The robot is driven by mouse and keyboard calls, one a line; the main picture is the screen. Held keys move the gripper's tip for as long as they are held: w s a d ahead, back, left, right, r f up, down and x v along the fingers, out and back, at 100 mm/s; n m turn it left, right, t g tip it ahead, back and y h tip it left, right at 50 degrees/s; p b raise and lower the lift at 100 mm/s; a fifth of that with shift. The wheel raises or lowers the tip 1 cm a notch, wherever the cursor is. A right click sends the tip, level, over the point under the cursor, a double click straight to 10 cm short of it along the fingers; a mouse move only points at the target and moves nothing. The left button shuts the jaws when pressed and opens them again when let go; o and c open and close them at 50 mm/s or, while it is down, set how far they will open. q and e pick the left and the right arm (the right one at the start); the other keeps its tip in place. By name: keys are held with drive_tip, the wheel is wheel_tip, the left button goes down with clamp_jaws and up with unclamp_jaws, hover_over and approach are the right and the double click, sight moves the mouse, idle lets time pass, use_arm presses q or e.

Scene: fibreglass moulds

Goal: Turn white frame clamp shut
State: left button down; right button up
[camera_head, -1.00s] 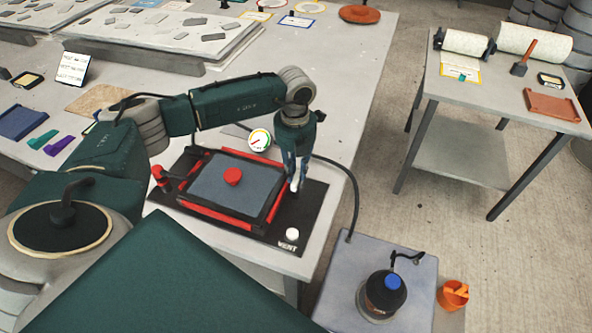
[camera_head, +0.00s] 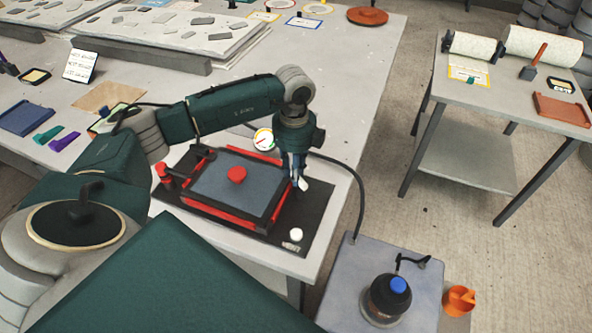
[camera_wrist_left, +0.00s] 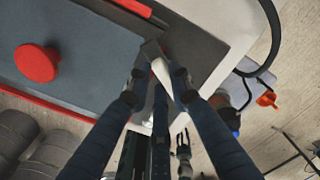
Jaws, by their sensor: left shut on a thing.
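The white frame clamp (camera_head: 303,184) is a small white lever at the right side of the black-framed mould (camera_head: 235,187) with the blue-grey sheet. My left gripper (camera_head: 298,178) reaches down over it. In the left wrist view its fingers (camera_wrist_left: 158,82) are shut on the white lever (camera_wrist_left: 161,73), which lies slanted between the fingertips beside a grey block. The fingers hide part of the clamp, so I cannot tell how far it is turned. My right gripper does not show in the head view.
A red knob (camera_head: 237,174) stands on the sheet, and a red clamp (camera_head: 161,170) at the left corner. A gauge (camera_head: 263,139) is behind. A white button (camera_head: 296,235) is in front. A black hose (camera_head: 359,190) runs along the right table edge to the pump (camera_head: 387,300).

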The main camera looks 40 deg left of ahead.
use_arm(q)
drive_tip(key=n, duration=0.4)
drive_tip(key=shift+s+r+n, duration=0.1)
drive_tip(key=shift+s+n, duration=0.25)
drive_tip(key=shift+n, duration=0.35)
drive_tip(key=c, duration=1.5)
unclamp_jaws()
drive_tip(key=shift+s+d, duration=0.1)
drive_tip(key=shift+c, duration=0.2)
wheel_tip(320, 180, up, 12)
drive_tip(key=shift+s, duration=0.1)
